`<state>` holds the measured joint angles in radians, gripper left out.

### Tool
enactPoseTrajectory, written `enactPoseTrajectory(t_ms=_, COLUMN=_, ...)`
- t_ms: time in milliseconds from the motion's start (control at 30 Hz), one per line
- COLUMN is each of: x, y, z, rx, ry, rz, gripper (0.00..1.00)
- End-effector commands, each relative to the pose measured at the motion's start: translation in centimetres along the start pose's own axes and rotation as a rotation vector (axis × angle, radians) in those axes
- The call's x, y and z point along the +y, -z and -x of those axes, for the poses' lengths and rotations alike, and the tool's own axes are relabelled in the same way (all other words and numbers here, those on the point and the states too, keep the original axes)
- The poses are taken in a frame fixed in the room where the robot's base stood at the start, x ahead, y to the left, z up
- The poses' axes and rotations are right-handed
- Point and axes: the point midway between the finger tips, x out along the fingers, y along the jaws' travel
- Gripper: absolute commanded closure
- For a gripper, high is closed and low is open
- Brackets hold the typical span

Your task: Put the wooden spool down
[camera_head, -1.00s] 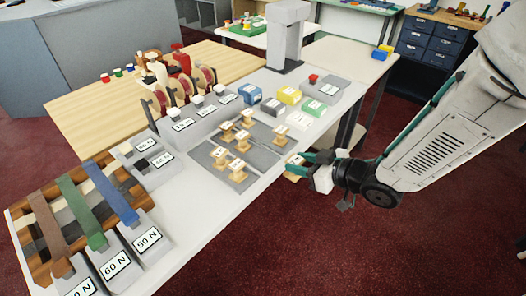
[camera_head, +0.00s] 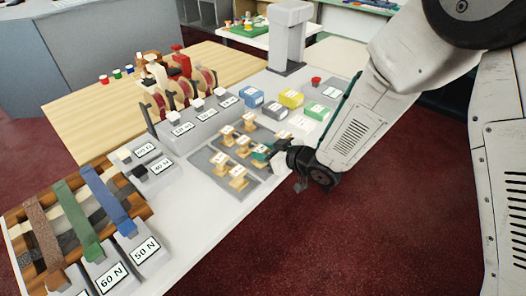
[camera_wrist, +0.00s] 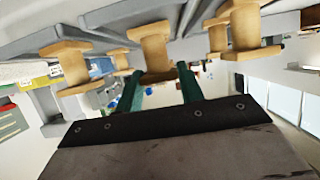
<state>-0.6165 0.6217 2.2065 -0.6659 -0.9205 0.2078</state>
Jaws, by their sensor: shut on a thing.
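My gripper (camera_head: 264,152) has green fingers and is at the right edge of the grey spool tray (camera_head: 203,157) on the white counter. It is shut on a wooden spool, which is mostly hidden by the fingers in the head view. In the wrist view the spool (camera_wrist: 153,50) stands out plainly between the two green fingers (camera_wrist: 158,88), close to the grey surface. I cannot tell whether it touches that surface. Several like spools stand upright on the tray, such as a near one (camera_head: 238,176) and a far one (camera_head: 249,120).
Blue, yellow, green and white boxes (camera_head: 290,98) stand behind the tray. Grey labelled blocks (camera_head: 190,125) and a ribbon rack (camera_head: 88,215) are to the left. A grey column (camera_head: 288,40) stands at the back. White counter (camera_head: 190,200) is bare at the front.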

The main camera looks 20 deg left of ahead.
Motion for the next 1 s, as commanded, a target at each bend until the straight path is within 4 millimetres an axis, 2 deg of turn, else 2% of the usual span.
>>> enactPoseTrajectory(t_ms=367, x=0.1, y=-0.6, z=-0.2, rx=0.000, ry=-0.002, rz=-0.001, gripper=0.85)
enactPoseTrajectory(t_ms=400, x=0.1, y=-0.7, z=-0.2, rx=0.000, ry=-0.002, rz=-0.001, gripper=0.60)
enactPoseTrajectory(t_ms=467, x=0.1, y=-0.6, z=-0.2, rx=0.001, ry=-0.001, rz=0.000, gripper=0.43)
enactPoseTrajectory(t_ms=500, x=0.0, y=-0.6, z=-0.2, rx=0.001, ry=-0.001, rz=0.000, gripper=0.41)
enactPoseTrajectory(t_ms=833, x=0.0, y=-0.2, z=-0.1, rx=0.002, ry=0.000, rz=0.001, gripper=0.41)
enactPoseTrajectory(t_ms=1000, x=0.0, y=-0.3, z=2.5, rx=0.001, ry=-0.002, rz=-0.001, gripper=0.41)
